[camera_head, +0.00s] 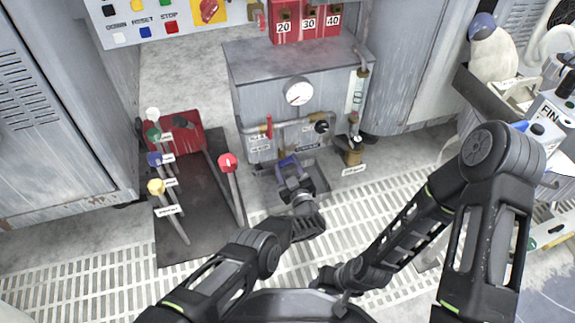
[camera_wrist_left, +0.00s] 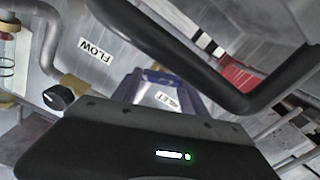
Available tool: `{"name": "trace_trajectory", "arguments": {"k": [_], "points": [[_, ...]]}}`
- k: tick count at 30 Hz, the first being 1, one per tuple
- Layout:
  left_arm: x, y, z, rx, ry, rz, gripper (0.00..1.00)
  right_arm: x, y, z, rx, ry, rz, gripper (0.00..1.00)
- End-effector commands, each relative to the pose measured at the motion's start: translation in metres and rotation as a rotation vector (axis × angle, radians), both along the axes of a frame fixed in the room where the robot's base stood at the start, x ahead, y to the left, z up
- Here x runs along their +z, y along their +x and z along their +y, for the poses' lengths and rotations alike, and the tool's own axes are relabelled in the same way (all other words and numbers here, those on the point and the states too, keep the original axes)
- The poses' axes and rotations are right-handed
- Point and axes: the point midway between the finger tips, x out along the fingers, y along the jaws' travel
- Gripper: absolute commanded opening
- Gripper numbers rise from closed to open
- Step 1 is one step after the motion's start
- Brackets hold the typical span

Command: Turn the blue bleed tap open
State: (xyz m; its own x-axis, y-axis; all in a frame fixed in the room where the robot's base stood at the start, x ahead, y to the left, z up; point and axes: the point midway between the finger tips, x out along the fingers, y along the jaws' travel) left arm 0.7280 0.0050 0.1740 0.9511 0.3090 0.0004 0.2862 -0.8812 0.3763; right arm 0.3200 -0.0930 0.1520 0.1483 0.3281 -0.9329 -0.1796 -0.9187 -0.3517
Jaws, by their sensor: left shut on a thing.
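The blue bleed tap (camera_head: 288,161) is low on the front of the grey cabinet, below the pipework. My left gripper (camera_head: 292,177) reaches up to it and is shut on its blue handle. In the left wrist view the blue handle (camera_wrist_left: 160,77) shows between the dark gripper parts, with a partly hidden white label beside it. The gripper hides much of the tap, so its exact angle is hard to tell. My right gripper (camera_head: 335,282) is low in the middle of the head view, away from the tap; its fingers are not clear.
A red-handled valve (camera_head: 268,127), a pressure gauge (camera_head: 299,91) and a black knob (camera_head: 321,127) sit above the tap. A brass fitting (camera_head: 354,152) stands right of it. A red-knobbed lever (camera_head: 228,162) and several coloured levers stand left. Slatted floor (camera_head: 90,270) lies in front.

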Motion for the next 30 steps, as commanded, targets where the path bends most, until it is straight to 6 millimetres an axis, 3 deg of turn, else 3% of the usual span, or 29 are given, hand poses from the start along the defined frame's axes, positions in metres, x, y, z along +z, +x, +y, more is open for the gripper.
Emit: {"name": "trace_trajectory", "arguments": {"k": [4, 12, 13, 21, 30], "points": [[-0.0014, -0.0007, 0.0005, 0.000, -0.101, -0.030, 0.10, -0.0001, 0.0000, -0.0001, 0.000, 0.000, 0.000, 0.36], [-0.0013, -0.0008, 0.0001, -0.001, -0.107, -0.033, 0.10, 0.0000, 0.0000, 0.0000, 0.000, 0.000, 0.000, 0.36], [-0.0013, -0.0008, 0.0001, 0.000, -0.107, -0.032, 0.52, 0.0000, 0.0000, 0.0000, 0.000, 0.000, 0.000, 0.36], [-0.0008, -0.0005, 0.0002, 0.000, -0.106, -0.033, 0.73, 0.0000, 0.0000, 0.0000, 0.000, 0.000, 0.000, 0.36], [0.0004, -0.0030, -0.0008, -0.001, -0.105, -0.032, 0.73, 0.0026, -0.0002, 0.0000, 0.000, 0.000, 0.000, 0.36]]}}
